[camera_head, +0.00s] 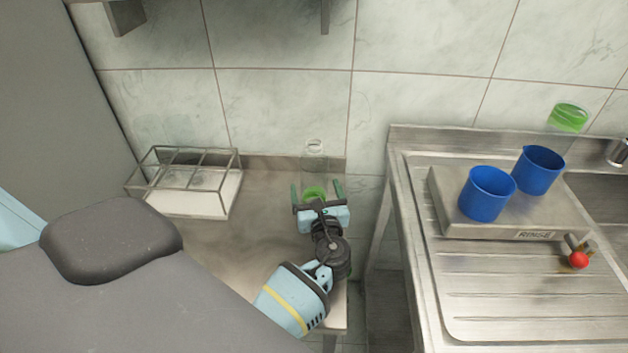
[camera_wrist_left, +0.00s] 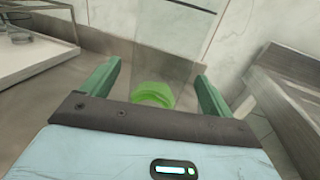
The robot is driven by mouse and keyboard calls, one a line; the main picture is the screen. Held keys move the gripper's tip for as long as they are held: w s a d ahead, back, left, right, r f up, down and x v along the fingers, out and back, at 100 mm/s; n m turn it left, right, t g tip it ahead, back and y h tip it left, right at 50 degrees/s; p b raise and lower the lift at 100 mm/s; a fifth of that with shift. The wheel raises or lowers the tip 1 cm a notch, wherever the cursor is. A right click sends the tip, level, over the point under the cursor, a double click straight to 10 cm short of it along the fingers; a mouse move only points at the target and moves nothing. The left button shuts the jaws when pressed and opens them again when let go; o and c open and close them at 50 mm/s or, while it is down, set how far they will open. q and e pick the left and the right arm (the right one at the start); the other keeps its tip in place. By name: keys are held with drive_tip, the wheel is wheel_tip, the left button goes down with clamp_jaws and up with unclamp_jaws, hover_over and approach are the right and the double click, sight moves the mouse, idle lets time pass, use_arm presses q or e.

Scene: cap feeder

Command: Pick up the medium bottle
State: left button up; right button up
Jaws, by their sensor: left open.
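A clear bottle with a bright green band at its bottom (camera_head: 314,165) stands upright on the metal table near the back wall. In the left wrist view the bottle (camera_wrist_left: 168,62) stands ahead, between the two green fingers. My left gripper (camera_head: 317,189) is open, with a finger on each side of the bottle's lower part; the fingers (camera_wrist_left: 155,80) also show in the left wrist view, with gaps to the bottle. How deep the bottle sits between them is hard to tell. The right gripper is not in view.
A wire-framed rack with a white base (camera_head: 190,203) stands left on the table (camera_head: 215,252). To the right, past a gap, a sink unit (camera_head: 500,295) holds two blue cups (camera_head: 487,194) on a "RINSE" block (camera_head: 450,212).

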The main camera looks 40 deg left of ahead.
sight(313, 181)
use_arm(q)
drive_tip(key=shift+x, duration=1.95)
drive_tip(key=shift+f, duration=0.1)
drive_tip(key=shift+c, duration=0.5)
drive_tip(key=c, duration=1)
